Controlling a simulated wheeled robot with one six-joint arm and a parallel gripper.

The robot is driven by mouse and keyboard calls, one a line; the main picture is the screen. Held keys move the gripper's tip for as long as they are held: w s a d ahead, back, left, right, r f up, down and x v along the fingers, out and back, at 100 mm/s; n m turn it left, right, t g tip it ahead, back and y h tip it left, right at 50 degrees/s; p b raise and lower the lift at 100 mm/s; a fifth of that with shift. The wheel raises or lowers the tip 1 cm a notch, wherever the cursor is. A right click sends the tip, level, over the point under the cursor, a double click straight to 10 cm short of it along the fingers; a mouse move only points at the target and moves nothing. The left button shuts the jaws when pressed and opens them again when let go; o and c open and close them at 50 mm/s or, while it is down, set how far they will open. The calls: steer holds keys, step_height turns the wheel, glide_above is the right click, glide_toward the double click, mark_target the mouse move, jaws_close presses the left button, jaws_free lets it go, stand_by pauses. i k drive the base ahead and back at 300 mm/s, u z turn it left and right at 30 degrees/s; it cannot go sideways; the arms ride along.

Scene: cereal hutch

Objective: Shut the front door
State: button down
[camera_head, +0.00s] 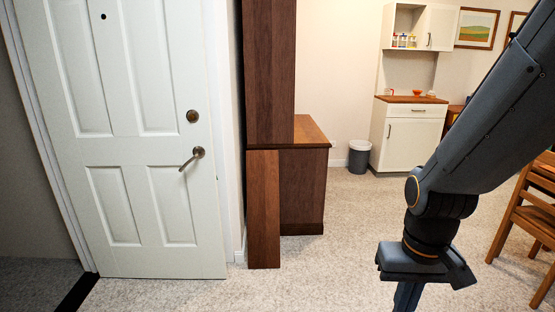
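The white panelled front door (128,150) stands at the left of the head view, swung open into the room. Its hinge side appears to be at the left, by the white frame (42,130). Its free edge is at the right, close to the wall and the dark wooden cabinet. A lever handle (191,158) sits near that edge, with a round lock (192,116) above it. My gripper (408,297) hangs at the bottom right, well apart from the door. Its fingertips are cut off by the frame's lower edge.
A dark wooden cabinet (270,75) stands right of the door, with a lower door panel (263,210) jutting out. A grey bin (359,157) and white hutch (408,138) stand farther back. A wooden chair (525,210) is at the right. The carpet (320,265) between is clear.

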mark_target(121, 86)
steer(key=i, duration=3.15)
steer(key=u, duration=3.05)
